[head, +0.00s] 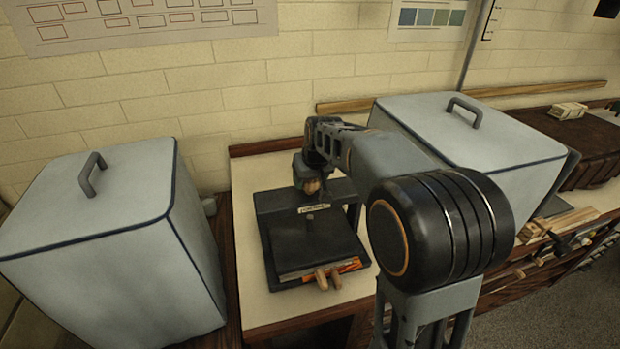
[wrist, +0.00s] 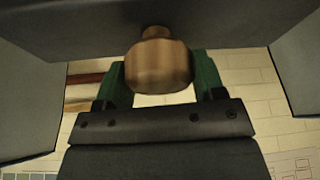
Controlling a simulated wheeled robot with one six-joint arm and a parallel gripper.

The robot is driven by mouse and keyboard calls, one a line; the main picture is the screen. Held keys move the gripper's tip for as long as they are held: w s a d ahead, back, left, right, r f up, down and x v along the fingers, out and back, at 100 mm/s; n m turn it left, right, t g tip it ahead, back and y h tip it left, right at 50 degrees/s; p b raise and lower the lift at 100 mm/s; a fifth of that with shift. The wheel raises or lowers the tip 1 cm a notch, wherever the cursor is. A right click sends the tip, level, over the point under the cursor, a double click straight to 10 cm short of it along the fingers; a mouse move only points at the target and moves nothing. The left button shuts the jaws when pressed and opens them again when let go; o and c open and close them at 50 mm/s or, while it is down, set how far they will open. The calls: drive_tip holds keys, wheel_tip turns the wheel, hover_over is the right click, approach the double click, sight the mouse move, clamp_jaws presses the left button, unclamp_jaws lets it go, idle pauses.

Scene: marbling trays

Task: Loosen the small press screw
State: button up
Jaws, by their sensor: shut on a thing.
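The small press (head: 305,240) is a dark frame with a labelled crossbar, standing on the pale table. Its screw has a rounded wooden knob (wrist: 158,66), close up in the wrist view under a dark bar. My gripper (head: 311,184) is above the back of the press in the head view. In the wrist view its green fingers (wrist: 160,80) stand on either side of the knob and are shut on it. The screw's shaft is mostly hidden, and my arm covers the right side of the press in the head view.
Large grey covered boxes stand left (head: 100,240) and right (head: 470,135) of the press. Wooden pegs (head: 328,277) and an orange patterned sheet (head: 347,265) show at the press's front edge. A brick wall is close behind. Bare table (head: 250,300) lies front left.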

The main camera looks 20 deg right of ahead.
drive_tip(key=n+y+b, duration=0.1)
drive_tip(key=n, duration=0.2)
drive_tip(key=shift+n+g, duration=0.3)
drive_tip(key=shift+n, duration=0.1)
drive_tip(key=n+y+b, duration=0.1)
drive_tip(key=n, duration=0.2)
drive_tip(key=shift+n+g+y, duration=0.3)
drive_tip(key=shift+g, duration=0.1)
drive_tip(key=n+g, duration=0.1)
drive_tip(key=n, duration=0.2)
drive_tip(key=shift+n+y, duration=0.4)
drive_tip(key=n+g, duration=0.1)
drive_tip(key=n, duration=0.2)
drive_tip(key=shift+r+n+g+p, duration=0.1)
drive_tip(key=shift+n+g+p, duration=0.2)
drive_tip(key=n+g+p, duration=0.1)
drive_tip(key=n, duration=0.2)
drive_tip(key=shift+n, duration=0.3)
drive_tip(key=n+g+p, duration=0.2)
drive_tip(key=n, duration=0.2)
drive_tip(key=shift+r+n, duration=0.1)
drive_tip(key=shift+n, duration=0.2)
drive_tip(key=n+h+p, duration=0.1)
drive_tip(key=n, duration=0.2)
drive_tip(key=n+g+h+p, duration=0.1)
drive_tip(key=n+p, duration=0.1)
drive_tip(key=n, duration=0.1)
drive_tip(key=shift+g, duration=0.3)
